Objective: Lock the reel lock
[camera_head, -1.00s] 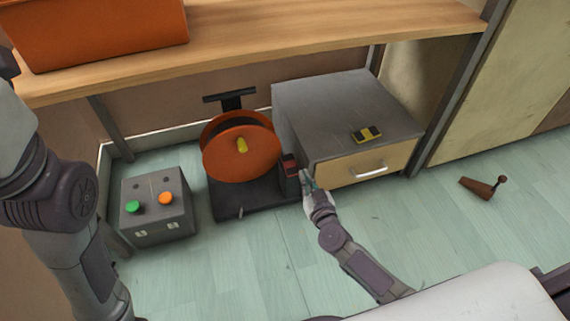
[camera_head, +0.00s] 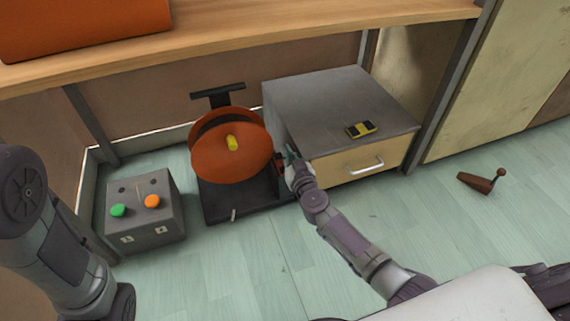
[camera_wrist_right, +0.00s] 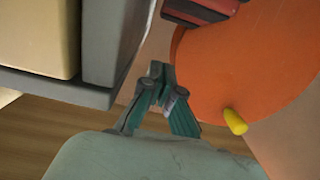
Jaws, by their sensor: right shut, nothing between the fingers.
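The orange reel (camera_head: 222,158) with a yellow knob (camera_head: 232,143) stands on a dark base (camera_head: 215,207). A red and black block (camera_head: 279,163) sits at the reel's right side, partly hidden by my right gripper (camera_head: 291,155). A small pale lever (camera_head: 233,214) stands at the base's front edge. I cannot tell which part is the lock. My right gripper is shut and empty, between the block and the grey cabinet. In the right wrist view its fingers (camera_wrist_right: 160,88) are together, with the reel (camera_wrist_right: 250,60) and the block (camera_wrist_right: 205,10) beyond. My left gripper is out of view.
The grey drawer cabinet (camera_head: 340,105) stands close right of my gripper, with a yellow and black item (camera_head: 361,129) on top. A grey button box (camera_head: 145,212) stands left. A wooden shelf (camera_head: 270,42) overhangs behind. A brown handled object (camera_head: 482,182) lies on open floor.

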